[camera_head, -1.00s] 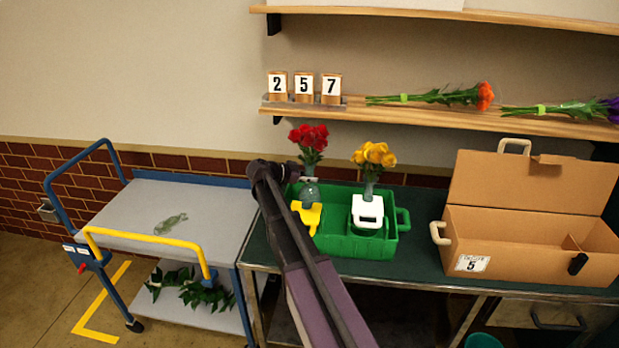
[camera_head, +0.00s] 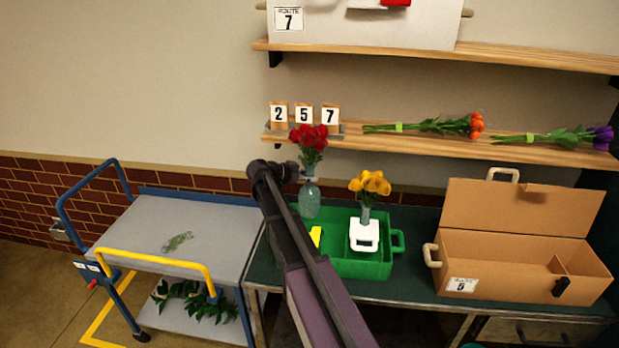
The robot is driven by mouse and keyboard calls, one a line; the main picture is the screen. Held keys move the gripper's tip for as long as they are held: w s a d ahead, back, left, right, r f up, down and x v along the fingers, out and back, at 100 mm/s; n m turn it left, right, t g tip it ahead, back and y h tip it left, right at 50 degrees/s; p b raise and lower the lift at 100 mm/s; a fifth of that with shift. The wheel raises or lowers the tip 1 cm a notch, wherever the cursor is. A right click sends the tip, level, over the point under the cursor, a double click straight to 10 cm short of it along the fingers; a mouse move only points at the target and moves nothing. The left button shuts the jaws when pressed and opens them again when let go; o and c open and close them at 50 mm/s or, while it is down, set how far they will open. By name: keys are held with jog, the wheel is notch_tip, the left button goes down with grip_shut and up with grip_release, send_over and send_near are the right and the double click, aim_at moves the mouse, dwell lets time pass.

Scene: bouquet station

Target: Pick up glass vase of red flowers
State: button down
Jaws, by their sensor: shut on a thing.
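The glass vase (camera_head: 309,199) of red flowers (camera_head: 308,142) is upright, above the left end of the green crate (camera_head: 362,268). My gripper (camera_head: 306,179) is shut on the vase near its neck; my arm partly hides the grip. The vase's base stands above a yellow holder (camera_head: 316,237) in the crate, which my arm also partly hides. A second vase with yellow flowers (camera_head: 369,184) stands in a white holder (camera_head: 364,235) in the crate, to the right of the held vase.
An open cardboard box (camera_head: 522,268) stands right of the crate on the dark green table. A wall shelf (camera_head: 400,141) with number blocks and flower bunches runs close behind the red flowers. A grey cart (camera_head: 200,228) at left has a mostly clear top.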

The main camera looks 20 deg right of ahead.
aim_at(309, 168)
jog(key=shift+r+p, duration=1.2)
jog(key=shift+r, duration=0.4)
jog(key=shift+f, duration=0.15)
